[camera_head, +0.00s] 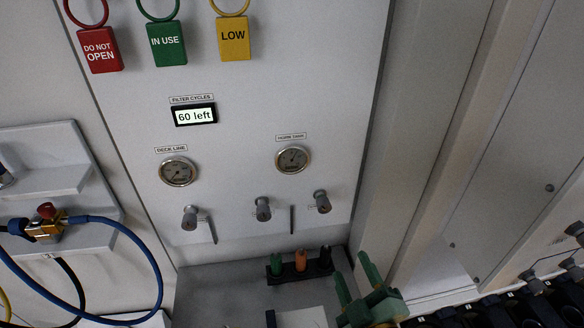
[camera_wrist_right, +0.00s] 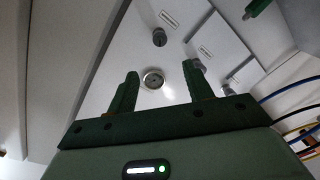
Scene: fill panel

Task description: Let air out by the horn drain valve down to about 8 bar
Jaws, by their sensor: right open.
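The horn gauge (camera_head: 293,160) is at the right of the light grey panel, and the deck line gauge (camera_head: 178,172) is at its left. Their needles are too small to read exactly. Below are three grey valve knobs: left (camera_head: 189,217), middle (camera_head: 263,209) and right (camera_head: 322,201). Their labels are unreadable, so I cannot tell which is the horn drain valve. My green right gripper (camera_head: 356,276) is open and empty, below and right of the right knob, apart from it. In the right wrist view, a round gauge (camera_wrist_right: 153,79) shows between its fingers. My left gripper is not in view.
A display (camera_head: 194,116) reads "60 left". Red (camera_head: 100,50), green (camera_head: 166,44) and yellow (camera_head: 234,39) tags hang above. A dark rack (camera_head: 272,272) holds green and orange items on the ledge below the knobs. Blue hoses (camera_head: 140,243) loop at left.

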